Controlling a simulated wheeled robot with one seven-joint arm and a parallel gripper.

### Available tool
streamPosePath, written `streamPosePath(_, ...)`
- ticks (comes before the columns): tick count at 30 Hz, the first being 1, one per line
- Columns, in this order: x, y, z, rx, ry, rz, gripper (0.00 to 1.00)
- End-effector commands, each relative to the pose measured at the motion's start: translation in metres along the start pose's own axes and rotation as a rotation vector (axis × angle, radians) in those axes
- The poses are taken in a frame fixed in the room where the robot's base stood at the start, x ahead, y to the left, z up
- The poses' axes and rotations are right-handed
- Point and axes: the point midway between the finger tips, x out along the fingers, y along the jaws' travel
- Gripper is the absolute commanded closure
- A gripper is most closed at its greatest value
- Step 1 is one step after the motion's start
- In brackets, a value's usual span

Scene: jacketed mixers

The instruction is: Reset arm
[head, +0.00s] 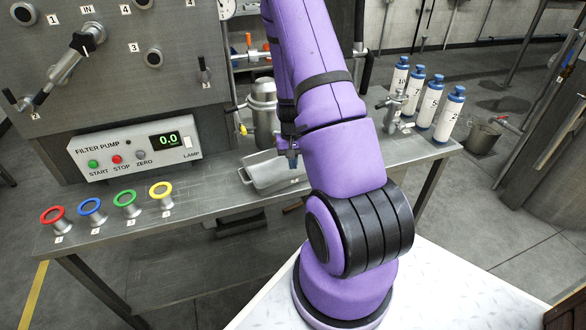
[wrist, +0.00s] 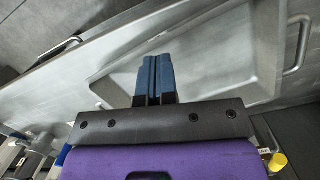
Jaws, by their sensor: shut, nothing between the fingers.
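My purple arm reaches over the steel bench from the front. My gripper (head: 292,158) hangs above the shallow metal tray (head: 262,185), largely hidden by the arm in the head view. In the wrist view my gripper (wrist: 154,62) shows two blue fingertips pressed together with nothing between them. The tray (wrist: 255,45) lies below the fingers, with a handle at its right end. I cannot tell the exact height of the fingers above it.
Red, blue, green and yellow rings (head: 162,189) stand on posts at the bench's left. The filter pump box (head: 135,148) sits behind them. Several white bottles with blue caps (head: 430,103) stand at the right end. A metal canister (head: 262,108) stands behind the tray.

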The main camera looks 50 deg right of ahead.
Motion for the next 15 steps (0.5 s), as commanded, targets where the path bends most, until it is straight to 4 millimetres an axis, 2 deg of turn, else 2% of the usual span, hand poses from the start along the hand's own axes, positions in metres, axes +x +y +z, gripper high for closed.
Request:
streamPosePath(3,-0.024,-0.001,-0.002,-0.001,0.005,0.000,1.00)
streamPosePath(9,-0.058,0.000,-0.002,-0.001,0.004,0.001,1.00)
streamPosePath(15,-0.077,0.000,-0.003,0.001,0.002,0.001,1.00)
